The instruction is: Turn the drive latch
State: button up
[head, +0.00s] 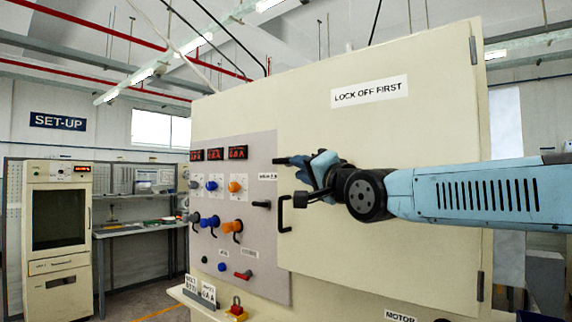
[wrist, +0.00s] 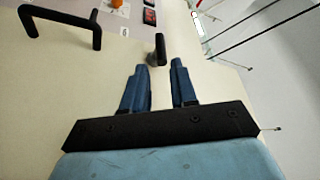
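The drive latch appears to be the short black lever (wrist: 159,47) near the door's edge, ahead of my fingertips in the wrist view. In the head view a black piece (head: 282,160) that looks like the same lever sticks out to the left of my gripper (head: 312,168), which hides part of it. My gripper also shows in the wrist view (wrist: 160,66), with its two blue fingers apart and empty. The lever appears between the fingertip lines, slightly beyond them. I cannot tell whether a finger touches it.
A black door handle (head: 285,213) sits below my gripper; it is at the upper left in the wrist view (wrist: 62,20). Left of the door is a control panel (head: 235,170) with knobs, displays and another black lever (head: 262,204). A padlock (head: 237,309) lies at its foot.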

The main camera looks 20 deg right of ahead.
aim_at(286, 163)
jog(key=shift+x, duration=3.55)
grip_shut()
